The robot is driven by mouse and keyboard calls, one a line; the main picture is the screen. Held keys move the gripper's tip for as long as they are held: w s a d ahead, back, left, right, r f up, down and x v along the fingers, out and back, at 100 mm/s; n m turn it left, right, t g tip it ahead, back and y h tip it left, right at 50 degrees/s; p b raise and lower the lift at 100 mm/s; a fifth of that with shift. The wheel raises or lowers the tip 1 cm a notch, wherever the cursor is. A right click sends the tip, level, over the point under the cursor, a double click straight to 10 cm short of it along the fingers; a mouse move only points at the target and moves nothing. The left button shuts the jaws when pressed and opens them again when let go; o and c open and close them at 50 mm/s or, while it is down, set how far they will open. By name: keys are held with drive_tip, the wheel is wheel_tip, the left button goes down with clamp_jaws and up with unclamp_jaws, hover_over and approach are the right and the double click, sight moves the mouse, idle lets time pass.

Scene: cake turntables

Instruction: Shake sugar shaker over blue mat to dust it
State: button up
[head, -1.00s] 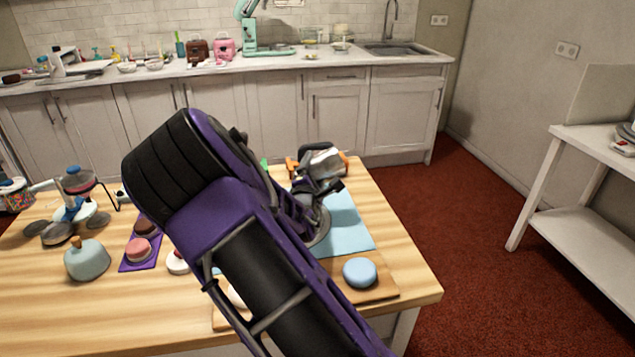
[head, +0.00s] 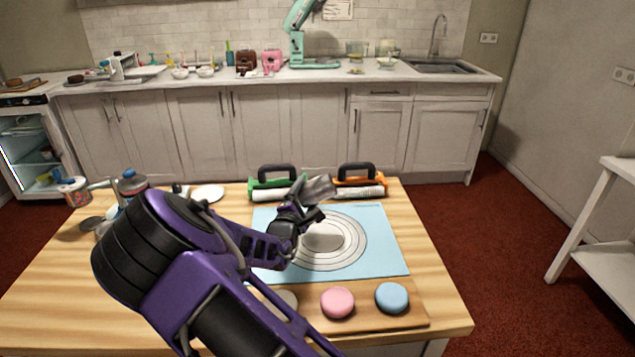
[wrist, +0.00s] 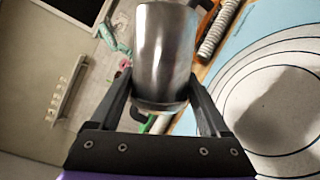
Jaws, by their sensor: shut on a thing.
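My gripper (head: 308,214) is shut on a metal sugar shaker (head: 319,188), which it holds tilted above the blue mat (head: 388,254). In the wrist view the shaker (wrist: 165,50) sits between the two dark fingers of my gripper (wrist: 162,88). The mat lies on the wooden table and has several printed rings; it also shows in the wrist view (wrist: 247,38). A greyish patch shows inside the rings; I cannot tell whether it is sugar or shadow. My arm hides the left part of the mat.
A green-ended roller (head: 268,194) and an orange-ended roller (head: 360,192) stand behind the mat. A wooden board (head: 415,312) with a pink disc (head: 337,302) and a blue disc (head: 391,297) lies in front. A white plate (head: 208,193) is at the back left.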

sight(305, 196)
drive_tip(key=s, duration=0.1)
drive_tip(key=s+r+p, duration=0.1)
drive_tip(key=shift+s+a+r, duration=0.2)
drive_tip(key=shift+s+a, duration=0.1)
drive_tip(key=shift+s, duration=0.1)
drive_tip(key=d+f+b, duration=0.1)
drive_tip(key=d, duration=0.6)
drive_tip(key=shift+w+f, duration=0.15)
drive_tip(key=shift+f, duration=0.15)
